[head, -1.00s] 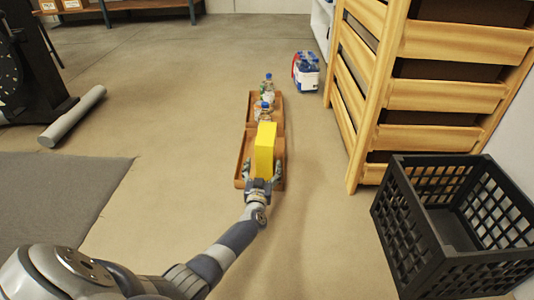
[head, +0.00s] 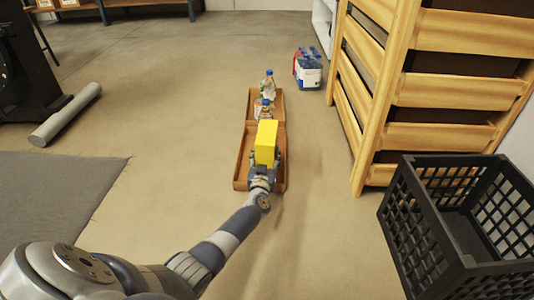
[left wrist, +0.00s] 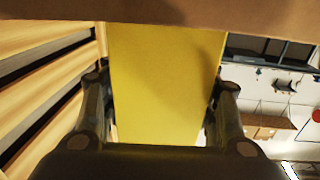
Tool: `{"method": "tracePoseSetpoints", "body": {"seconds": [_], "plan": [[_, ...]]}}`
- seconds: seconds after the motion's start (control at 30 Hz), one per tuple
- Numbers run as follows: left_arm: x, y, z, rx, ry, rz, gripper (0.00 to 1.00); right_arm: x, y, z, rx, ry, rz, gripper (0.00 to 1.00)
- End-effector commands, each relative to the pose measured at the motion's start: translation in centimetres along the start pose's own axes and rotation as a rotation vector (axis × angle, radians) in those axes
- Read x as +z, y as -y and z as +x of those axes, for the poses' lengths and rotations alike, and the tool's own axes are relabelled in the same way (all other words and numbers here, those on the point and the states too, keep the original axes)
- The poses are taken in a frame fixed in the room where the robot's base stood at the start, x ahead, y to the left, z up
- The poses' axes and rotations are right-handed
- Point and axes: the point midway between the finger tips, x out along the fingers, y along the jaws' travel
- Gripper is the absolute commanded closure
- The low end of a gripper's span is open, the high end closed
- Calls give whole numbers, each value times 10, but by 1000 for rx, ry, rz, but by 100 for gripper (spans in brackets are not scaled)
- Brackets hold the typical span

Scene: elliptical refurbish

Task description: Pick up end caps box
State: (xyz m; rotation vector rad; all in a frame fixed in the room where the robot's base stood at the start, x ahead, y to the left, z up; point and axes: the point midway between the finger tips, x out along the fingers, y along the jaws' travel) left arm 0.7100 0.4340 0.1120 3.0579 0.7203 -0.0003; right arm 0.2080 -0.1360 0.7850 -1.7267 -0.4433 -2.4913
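A yellow box (head: 266,143) stands upright over the front part of a brown wooden tray (head: 238,183) on the floor. I take it for the end caps box, though no label can be read. My left gripper (head: 265,164) is at the box's near side, one finger on each side. In the left wrist view the yellow box (left wrist: 165,85) fills the space between the left gripper's fingers (left wrist: 160,92), which lie close along its sides. Whether the box's bottom touches the tray is hidden. My right gripper is not in view.
Bottles (head: 268,84) stand in the tray's far part. A bottle pack (head: 308,70) sits beyond it. A wooden drawer rack (head: 400,100) and a black crate (head: 455,225) stand at right. A grey roll (head: 65,115) and mat (head: 60,195) lie left. Floor around the tray is mostly clear.

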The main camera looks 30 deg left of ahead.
Motion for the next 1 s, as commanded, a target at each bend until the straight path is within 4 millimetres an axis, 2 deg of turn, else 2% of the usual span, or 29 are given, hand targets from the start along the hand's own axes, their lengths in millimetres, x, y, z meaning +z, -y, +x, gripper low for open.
{"method": "tracePoseSetpoints", "body": {"seconds": [0.03,0.07,0.33,0.47,1.0], "plan": [[0,0,0,0,0,1,77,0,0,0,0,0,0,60],[0,0,0,0,0,1,84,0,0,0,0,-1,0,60],[-3,0,0,-1,-3,0,83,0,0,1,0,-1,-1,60],[-12,0,1,-1,-4,0,83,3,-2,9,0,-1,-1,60],[-88,0,0,-1,-4,-1,83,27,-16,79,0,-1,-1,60]]}}
